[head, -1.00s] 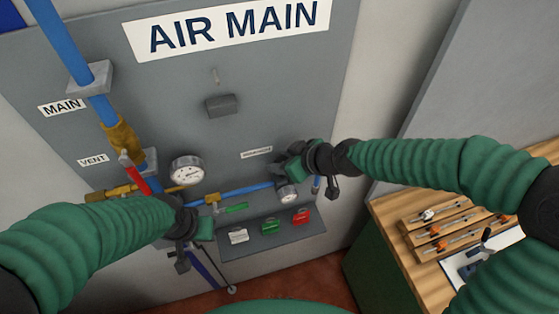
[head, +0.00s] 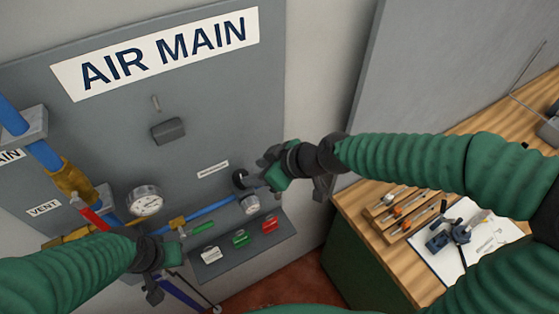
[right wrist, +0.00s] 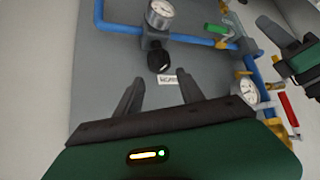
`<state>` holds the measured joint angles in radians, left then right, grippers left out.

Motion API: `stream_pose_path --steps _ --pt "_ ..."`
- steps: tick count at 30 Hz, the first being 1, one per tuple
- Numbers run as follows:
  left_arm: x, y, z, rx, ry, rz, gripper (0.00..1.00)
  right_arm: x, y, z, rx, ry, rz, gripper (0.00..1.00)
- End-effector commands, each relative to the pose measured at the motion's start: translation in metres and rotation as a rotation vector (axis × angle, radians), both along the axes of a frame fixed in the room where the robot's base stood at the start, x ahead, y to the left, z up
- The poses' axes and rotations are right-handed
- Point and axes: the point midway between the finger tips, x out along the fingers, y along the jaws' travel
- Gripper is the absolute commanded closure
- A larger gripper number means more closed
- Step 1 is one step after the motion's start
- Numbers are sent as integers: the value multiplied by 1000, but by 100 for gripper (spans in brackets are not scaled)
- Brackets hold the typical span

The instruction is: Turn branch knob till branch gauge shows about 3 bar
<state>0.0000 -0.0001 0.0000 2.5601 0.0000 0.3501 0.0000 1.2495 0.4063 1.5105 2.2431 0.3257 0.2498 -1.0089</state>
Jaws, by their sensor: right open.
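The black branch knob (head: 240,178) is on the grey panel, just left of my right gripper (head: 257,174). The small branch gauge (head: 250,205) sits below it; its needle is too small to read. In the right wrist view, the knob (right wrist: 158,62) is beyond and between the two spread fingers of my right gripper (right wrist: 160,88), apart from both. The branch gauge (right wrist: 160,14) shows at the top there. My right gripper is open and empty. My left gripper (head: 160,262) is by the lower pipe; its jaws are unclear.
A larger gauge (head: 145,201), a red-handled valve (head: 89,213) and a green-handled valve (head: 198,228) are to the left. A ledge (head: 245,246) holds white, green and red tags. A wooden bench (head: 350,200) with tools is at right.

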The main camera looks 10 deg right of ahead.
Motion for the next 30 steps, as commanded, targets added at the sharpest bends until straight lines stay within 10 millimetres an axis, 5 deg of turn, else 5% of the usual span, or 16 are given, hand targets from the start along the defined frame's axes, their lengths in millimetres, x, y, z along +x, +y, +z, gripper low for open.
stream_pose_path --steps 12,30 --pt "0 0 37 0 0 0 100 -35 -42 56 3 1 -3 54" --pt "0 0 37 0 0 0 100 -40 -47 59 0 3 -1 54"
